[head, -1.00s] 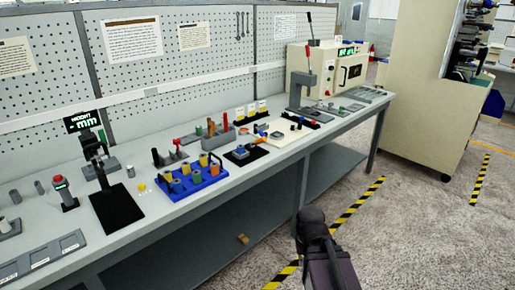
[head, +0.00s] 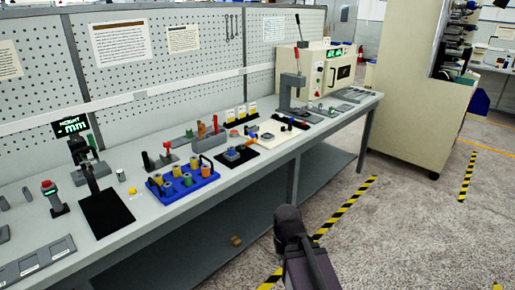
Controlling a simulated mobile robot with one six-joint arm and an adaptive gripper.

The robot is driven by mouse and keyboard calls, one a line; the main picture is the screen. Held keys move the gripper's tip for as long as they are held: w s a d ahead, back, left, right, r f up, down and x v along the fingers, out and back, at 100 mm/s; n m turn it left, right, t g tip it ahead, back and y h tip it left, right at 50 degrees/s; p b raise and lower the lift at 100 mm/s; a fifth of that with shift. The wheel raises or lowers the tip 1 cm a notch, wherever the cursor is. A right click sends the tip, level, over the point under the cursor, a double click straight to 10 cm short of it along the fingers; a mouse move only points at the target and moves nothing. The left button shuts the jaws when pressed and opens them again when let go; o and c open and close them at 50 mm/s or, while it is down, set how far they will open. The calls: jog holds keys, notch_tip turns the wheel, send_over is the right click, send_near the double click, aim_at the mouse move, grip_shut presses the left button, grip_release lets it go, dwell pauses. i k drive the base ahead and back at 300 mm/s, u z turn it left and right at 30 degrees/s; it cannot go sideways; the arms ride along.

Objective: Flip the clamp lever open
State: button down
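A small fixture with a red-topped lever (head: 168,146) and a dark upright stands on a grey base on the bench, behind the blue tray. It looks like the clamp, but it is too small to tell for sure, and whether its lever is open or shut is unclear. My dark arm (head: 291,225) shows at the bottom middle, in front of the bench and over the floor, well apart from the fixture. My gripper's fingers are not visible.
The bench (head: 145,213) holds a blue tray (head: 207,179) of spools, a black stand at left, a grey press (head: 291,92) and a cream machine (head: 312,73). A beige cabinet (head: 413,85) stands at right. Floor (head: 400,215) in front is clear.

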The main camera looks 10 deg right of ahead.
aim_at(242, 146)
jog(key=z, duration=0.05)
jog(key=i, duration=1)
jog(key=u, duration=0.05)
